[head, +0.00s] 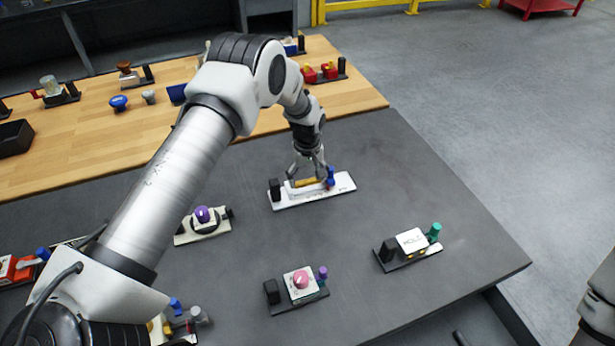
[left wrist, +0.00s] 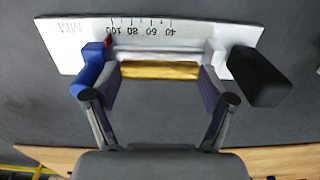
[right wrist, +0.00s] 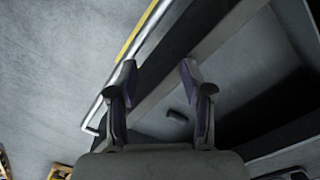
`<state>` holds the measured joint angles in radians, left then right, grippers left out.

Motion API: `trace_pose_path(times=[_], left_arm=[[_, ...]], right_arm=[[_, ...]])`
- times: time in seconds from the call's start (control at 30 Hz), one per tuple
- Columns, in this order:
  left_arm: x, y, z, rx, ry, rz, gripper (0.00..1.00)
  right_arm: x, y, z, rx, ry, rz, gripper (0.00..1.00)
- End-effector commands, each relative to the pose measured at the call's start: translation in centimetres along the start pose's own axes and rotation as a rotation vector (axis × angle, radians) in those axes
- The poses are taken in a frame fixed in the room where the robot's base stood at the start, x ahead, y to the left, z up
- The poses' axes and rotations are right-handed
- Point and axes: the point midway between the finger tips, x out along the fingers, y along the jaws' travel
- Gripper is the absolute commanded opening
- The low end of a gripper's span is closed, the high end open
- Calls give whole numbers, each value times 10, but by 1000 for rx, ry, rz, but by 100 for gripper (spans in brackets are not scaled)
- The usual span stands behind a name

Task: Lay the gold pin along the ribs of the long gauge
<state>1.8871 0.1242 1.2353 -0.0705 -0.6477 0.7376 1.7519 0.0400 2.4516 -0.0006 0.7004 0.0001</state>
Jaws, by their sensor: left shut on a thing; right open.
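The long gauge (head: 340,186) is a white plate on the dark table, with a black block at its left end and a blue post at its right in the head view. The left wrist view shows its printed number scale (left wrist: 140,30) and a pale ribbed bar (left wrist: 155,47). My left gripper (head: 308,180) is shut on the gold pin (left wrist: 160,70), which lies lengthwise between its fingertips. The pin runs parallel to the bar, alongside it in that view; I cannot tell whether they touch. My right gripper (right wrist: 155,75) is open and empty, away from the gauge.
Right of the gauge stands a white-labelled fixture (head: 411,241) with a green knob. A pink-knob fixture (head: 301,281) and a purple-knob fixture (head: 203,217) stand nearer. A wooden bench (head: 150,125) with several small parts lies behind. Dark tabletop around the gauge is mostly clear.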

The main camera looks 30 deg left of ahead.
Motion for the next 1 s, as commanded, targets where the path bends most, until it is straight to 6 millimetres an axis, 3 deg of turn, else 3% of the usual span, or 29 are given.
trace_pose_path(times=[0.07,0.1,0.13,0.57,0.77,1.0], left_arm=[[4,0,0,0,0,0,48],[2,0,0,0,0,0,97],[2,0,0,0,0,0,100],[-3,0,0,0,0,1,100],[-33,1,-1,0,0,0,100],[-81,0,-1,0,0,0,100]], right_arm=[[4,0,0,0,0,0,47],[2,0,0,0,0,0,47],[2,0,0,0,-1,0,47],[-2,0,0,1,1,1,47],[-28,0,0,1,0,1,47],[-65,0,0,1,0,1,47]])
